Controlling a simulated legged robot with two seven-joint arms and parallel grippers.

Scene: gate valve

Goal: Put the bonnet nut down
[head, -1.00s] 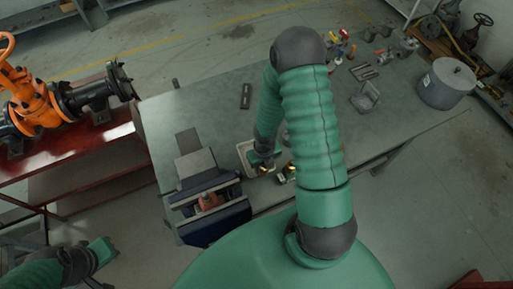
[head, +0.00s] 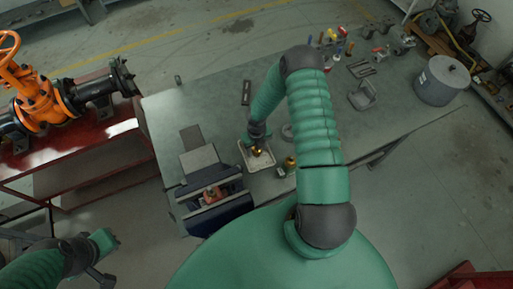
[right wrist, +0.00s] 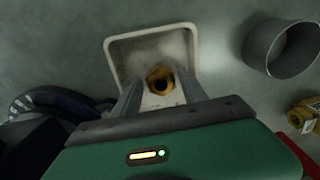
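The bonnet nut (head: 257,151) is a brass-coloured ring. In the right wrist view the nut (right wrist: 161,80) sits between my right gripper's fingertips (right wrist: 162,77), its dark hole facing the camera. My right gripper (head: 258,140) is shut on it, over the pale shallow tray (head: 262,166). The tray's rim (right wrist: 109,48) frames the nut in the right wrist view. I cannot tell whether the nut touches the tray floor. My left gripper (head: 104,242) is at the lower left, off the bench; its finger opening is unclear.
A vise (head: 214,194) stands at the bench's near edge, left of the tray. A brass fitting (head: 289,163) and a grey ring (right wrist: 284,47) lie right of the tray. An orange valve (head: 40,100) stands on a red table at left. Small tools lie at the bench's far end.

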